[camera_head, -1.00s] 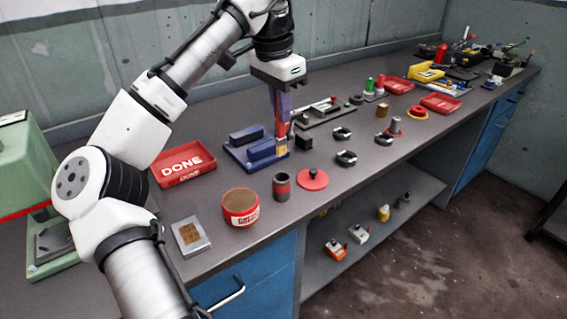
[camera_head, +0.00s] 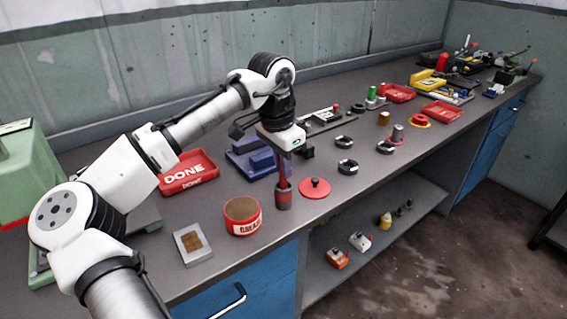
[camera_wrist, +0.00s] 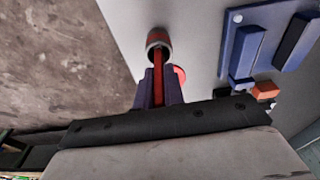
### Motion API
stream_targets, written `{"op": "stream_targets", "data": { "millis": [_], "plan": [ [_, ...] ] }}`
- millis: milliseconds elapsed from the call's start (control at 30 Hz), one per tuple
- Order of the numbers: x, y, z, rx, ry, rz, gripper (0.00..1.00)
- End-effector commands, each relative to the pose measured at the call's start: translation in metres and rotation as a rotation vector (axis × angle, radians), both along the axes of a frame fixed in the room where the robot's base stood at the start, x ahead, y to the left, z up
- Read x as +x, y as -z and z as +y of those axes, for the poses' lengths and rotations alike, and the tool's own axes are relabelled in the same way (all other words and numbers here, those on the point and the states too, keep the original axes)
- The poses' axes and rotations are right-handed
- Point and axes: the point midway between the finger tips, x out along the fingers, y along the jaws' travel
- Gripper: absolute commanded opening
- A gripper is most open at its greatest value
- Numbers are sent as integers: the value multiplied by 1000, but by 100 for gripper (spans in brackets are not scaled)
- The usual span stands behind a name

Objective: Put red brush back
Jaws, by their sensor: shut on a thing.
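The red brush (camera_head: 283,180) is held upright and shows as a red stick below my gripper (camera_head: 285,166). My gripper is shut on it, with the dark purple fingers (camera_wrist: 147,90) on either side of the stick in the wrist view. A grey cup with a red band (camera_head: 283,201) stands directly below near the table's front edge. In the wrist view the brush (camera_wrist: 158,72) runs to the mouth of the cup (camera_wrist: 157,37). The lower end of the brush is hidden, and I cannot tell how deep it sits.
A red round lid (camera_head: 315,188) lies right of the cup, and a red grease tin (camera_head: 242,229) stands left of it. A blue fixture (camera_head: 240,160) and a red DONE tray (camera_head: 186,184) are behind. Black rings (camera_head: 347,167) lie to the right.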

Motion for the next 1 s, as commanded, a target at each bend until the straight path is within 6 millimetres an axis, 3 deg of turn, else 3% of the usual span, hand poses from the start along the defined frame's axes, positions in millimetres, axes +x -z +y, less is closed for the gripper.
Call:
{"op": "stream_targets", "data": {
  "millis": [133,167,300,667,767,1000],
  "plan": [
    [0,4,0,-1,1,1,0],
    [0,3,0,0,1,0,14],
    [0,3,0,0,0,0,32],
    [0,-1,0,1,0,-2,32],
    [0,-13,0,-2,1,-3,32],
    [-4,-64,5,-2,1,-3,32]
  ]
}}
